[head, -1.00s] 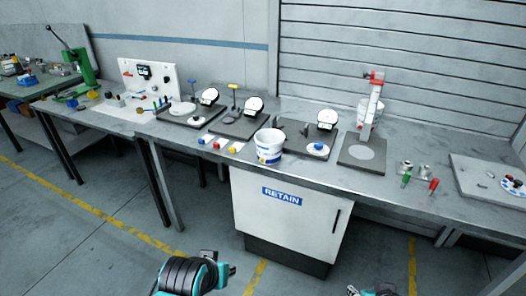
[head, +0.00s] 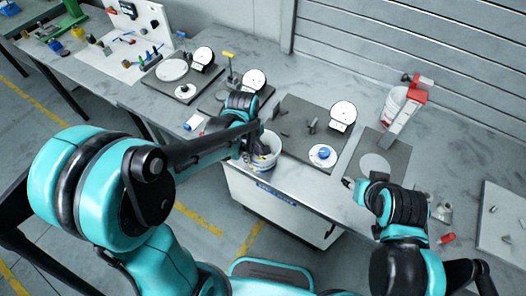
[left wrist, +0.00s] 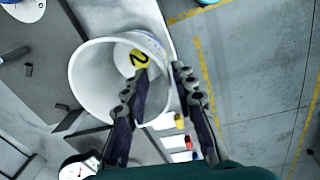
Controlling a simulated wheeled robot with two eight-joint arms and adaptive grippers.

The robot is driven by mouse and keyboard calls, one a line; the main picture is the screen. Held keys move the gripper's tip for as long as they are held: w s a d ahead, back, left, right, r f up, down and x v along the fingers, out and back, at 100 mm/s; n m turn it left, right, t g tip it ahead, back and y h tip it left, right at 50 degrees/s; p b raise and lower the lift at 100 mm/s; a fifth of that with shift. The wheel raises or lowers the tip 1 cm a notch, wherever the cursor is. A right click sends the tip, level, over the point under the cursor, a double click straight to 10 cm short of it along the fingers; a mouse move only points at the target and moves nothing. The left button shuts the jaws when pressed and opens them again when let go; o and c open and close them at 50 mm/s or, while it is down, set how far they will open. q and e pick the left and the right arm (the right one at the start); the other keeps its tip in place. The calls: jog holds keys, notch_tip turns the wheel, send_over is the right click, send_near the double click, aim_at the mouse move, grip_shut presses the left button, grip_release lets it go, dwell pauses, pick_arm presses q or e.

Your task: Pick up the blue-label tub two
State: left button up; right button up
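The tub, white with the number 2 on a yellow spot inside it, stands near the table's front edge in the head view (head: 274,150). It also shows in the left wrist view (left wrist: 82,88), open side toward the camera. My left gripper (head: 257,140) is over the tub. In the left wrist view its fingers (left wrist: 158,72) are apart, one over the tub's opening and one outside the wall. Whether they touch the wall is unclear. My right gripper (head: 348,183) is beside a dark plate at the right; its fingers are too small to read.
A second white tub (head: 394,103) stands behind a red-topped stand (head: 405,120) on the right. Dial gauges (head: 343,115) and dark plates (head: 300,130) line the table behind the tub. A red cylinder (head: 446,238) lies near the right arm.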

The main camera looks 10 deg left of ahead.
aim_at(254, 171)
pick_arm(q)
jog(key=shift+s+f, duration=0.1)
jog(key=shift+f, duration=0.2)
notch_tip(254, 171, down, 7)
jog(key=shift+a+r+b, duration=0.1)
jog(key=shift+r+b, duration=0.05)
jog(key=shift+b, duration=1.05)
jog(key=shift+f, duration=0.3)
jog(key=shift+r, duration=0.1)
jog(key=shift+c, duration=0.7)
grip_shut()
